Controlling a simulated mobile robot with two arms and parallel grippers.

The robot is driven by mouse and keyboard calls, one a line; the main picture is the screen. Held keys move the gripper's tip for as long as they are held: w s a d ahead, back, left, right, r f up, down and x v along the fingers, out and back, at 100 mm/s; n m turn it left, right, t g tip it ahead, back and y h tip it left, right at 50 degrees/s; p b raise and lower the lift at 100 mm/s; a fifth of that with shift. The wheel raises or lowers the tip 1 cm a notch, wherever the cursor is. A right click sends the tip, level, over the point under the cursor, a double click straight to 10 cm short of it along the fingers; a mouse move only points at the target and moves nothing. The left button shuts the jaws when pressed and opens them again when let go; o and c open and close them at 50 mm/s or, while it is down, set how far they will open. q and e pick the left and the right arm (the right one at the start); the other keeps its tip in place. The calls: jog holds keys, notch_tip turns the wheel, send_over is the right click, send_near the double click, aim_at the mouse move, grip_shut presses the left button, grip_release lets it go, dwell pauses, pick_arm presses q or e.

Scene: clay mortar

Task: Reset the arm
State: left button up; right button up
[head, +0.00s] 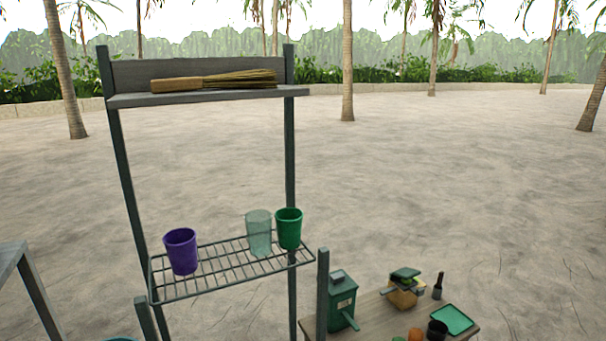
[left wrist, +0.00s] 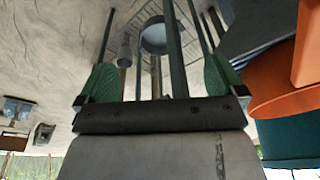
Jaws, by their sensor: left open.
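My left gripper (left wrist: 153,82) shows in the left wrist view with its two green-padded fingers spread wide apart. It is open, and nothing sits between the fingers. The wrist view looks tilted, and a round grey vessel (left wrist: 154,38) shows beyond the fingers among dark posts. Neither arm nor gripper shows in the head view. My right gripper is not in view.
A rack ahead holds a purple cup (head: 181,251), a clear glass (head: 258,233) and a green cup (head: 289,229) on its wire shelf (head: 215,283). A brush (head: 215,81) lies on top. A low table (head: 374,317) with several items stands right. Orange pots (left wrist: 275,85) are close by the left wrist.

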pick_arm(q)
jog(key=s+a+f+b, duration=0.1)
jog(key=s+f, duration=0.4)
jog(key=f, duration=0.4)
jog(key=s+a+f+g+b, duration=0.1)
jog(key=s+f+b, duration=0.1)
jog(key=s+f, duration=0.4)
jog(key=s+a+f+b, duration=0.1)
jog(key=s+f, duration=0.5)
jog(key=f, duration=0.6)
jog(key=shift+s+g+b, duration=0.2)
jog(key=shift+g+b, duration=0.1)
jog(key=shift+b, duration=0.25)
jog(key=shift+s+a+f, duration=0.1)
jog(key=shift+s, duration=0.15)
